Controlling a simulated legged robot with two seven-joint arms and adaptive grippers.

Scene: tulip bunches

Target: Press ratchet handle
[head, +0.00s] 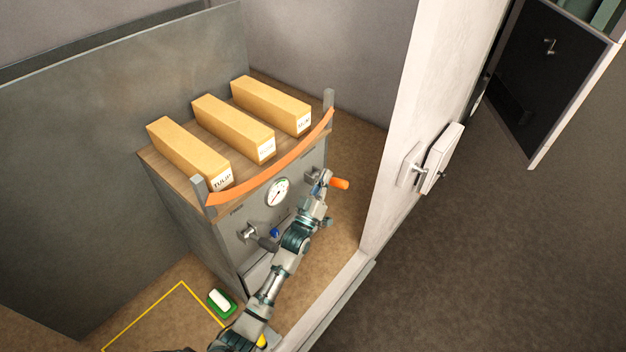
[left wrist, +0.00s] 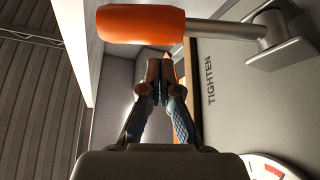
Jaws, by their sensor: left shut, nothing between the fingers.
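The ratchet handle has an orange grip (head: 340,183) on a grey lever at the upper right of the cabinet's front. In the left wrist view the orange grip (left wrist: 140,24) lies across the top, its grey lever running right to a bracket. My left gripper (left wrist: 156,72) is shut and empty, its fingertips just below the grip in that picture. Whether they touch it I cannot tell. In the head view my left arm reaches up from the bottom, and the gripper (head: 323,190) is close beside the lever. The right gripper is not in view.
An orange strap (head: 272,172) runs between posts along the cabinet top's front edge, before three tulip boxes (head: 234,126). A gauge (head: 277,192) and a valve (head: 248,232) are on the front. A pale wall (head: 395,150) stands to the right. A green-and-white item (head: 221,302) lies on the floor.

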